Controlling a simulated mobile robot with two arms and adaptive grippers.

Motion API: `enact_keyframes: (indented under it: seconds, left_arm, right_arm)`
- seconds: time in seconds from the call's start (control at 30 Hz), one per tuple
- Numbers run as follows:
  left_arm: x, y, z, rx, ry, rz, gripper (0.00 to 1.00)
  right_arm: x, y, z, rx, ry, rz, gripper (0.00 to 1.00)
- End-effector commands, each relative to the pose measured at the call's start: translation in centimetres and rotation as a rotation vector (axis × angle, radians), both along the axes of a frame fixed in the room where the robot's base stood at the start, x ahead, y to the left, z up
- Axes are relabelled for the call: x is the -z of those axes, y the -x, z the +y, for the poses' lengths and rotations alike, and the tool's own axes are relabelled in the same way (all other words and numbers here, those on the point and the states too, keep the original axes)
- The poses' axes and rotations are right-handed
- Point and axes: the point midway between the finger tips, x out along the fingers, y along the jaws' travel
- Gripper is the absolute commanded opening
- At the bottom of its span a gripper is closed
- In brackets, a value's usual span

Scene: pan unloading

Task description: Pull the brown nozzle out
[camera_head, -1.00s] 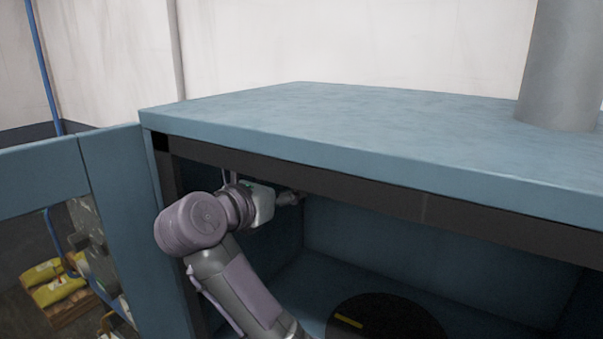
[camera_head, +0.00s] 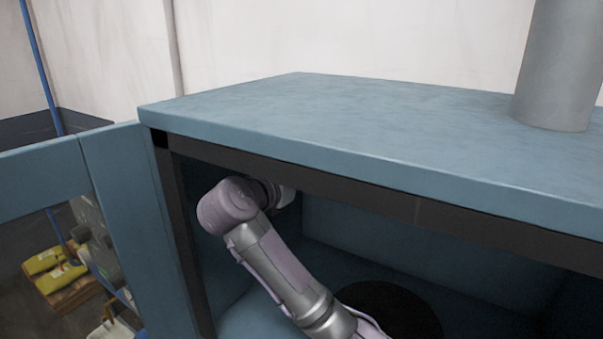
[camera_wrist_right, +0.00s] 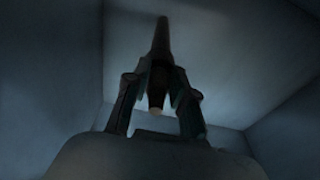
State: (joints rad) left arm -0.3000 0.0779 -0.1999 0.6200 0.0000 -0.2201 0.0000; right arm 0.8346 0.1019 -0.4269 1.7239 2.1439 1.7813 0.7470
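The brown nozzle (camera_wrist_right: 160,48) shows dark in the right wrist view, a slim tapered piece with a pale end towards the camera. The two fingers of my right gripper (camera_wrist_right: 159,82) lean in on either side of it and appear to press on it. In the head view my right arm reaches up into the blue cabinet (camera_head: 340,120). There the fingers and the nozzle are hidden behind my wrist and the cabinet's top front edge. My left gripper is in neither view.
The dark front rail (camera_head: 300,180) runs close above my right wrist. A black round opening or disc (camera_head: 390,305) lies on the cabinet floor. The open door (camera_head: 120,180) stands at left, and yellow bags (camera_head: 55,268) lie beyond it. A grey pipe (camera_head: 560,65) rises from the top.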

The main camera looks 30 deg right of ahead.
Motion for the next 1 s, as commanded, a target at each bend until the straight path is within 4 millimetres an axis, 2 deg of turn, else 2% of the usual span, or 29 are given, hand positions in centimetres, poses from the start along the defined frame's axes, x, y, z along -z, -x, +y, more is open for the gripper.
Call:
enact_keyframes:
  seconds: [0.03, 0.1, 0.17, 0.2, 0.3, 1.0]
  left_arm:
    - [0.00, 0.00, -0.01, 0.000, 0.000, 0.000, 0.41]
    - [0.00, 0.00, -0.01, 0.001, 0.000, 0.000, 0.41]
    - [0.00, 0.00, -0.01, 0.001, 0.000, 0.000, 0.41]
    - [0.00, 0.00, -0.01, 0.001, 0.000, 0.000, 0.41]
    - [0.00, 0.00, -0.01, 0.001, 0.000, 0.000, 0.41]
    - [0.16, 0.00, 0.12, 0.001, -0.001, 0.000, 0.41]
  right_arm:
    - [0.00, -0.02, -0.01, 0.000, 0.000, 0.000, 0.10]
    - [-0.01, -0.01, -0.02, 0.000, 0.000, 0.000, 0.00]
    - [-0.01, -0.01, -0.02, 0.000, 0.000, 0.000, 0.00]
    - [-0.01, -0.01, -0.02, 0.000, 0.000, 0.000, 0.17]
    - [-0.02, -0.01, -0.03, 0.000, 0.000, 0.000, 0.00]
    - [0.00, 0.30, 0.60, -0.001, -0.001, 0.000, 0.00]
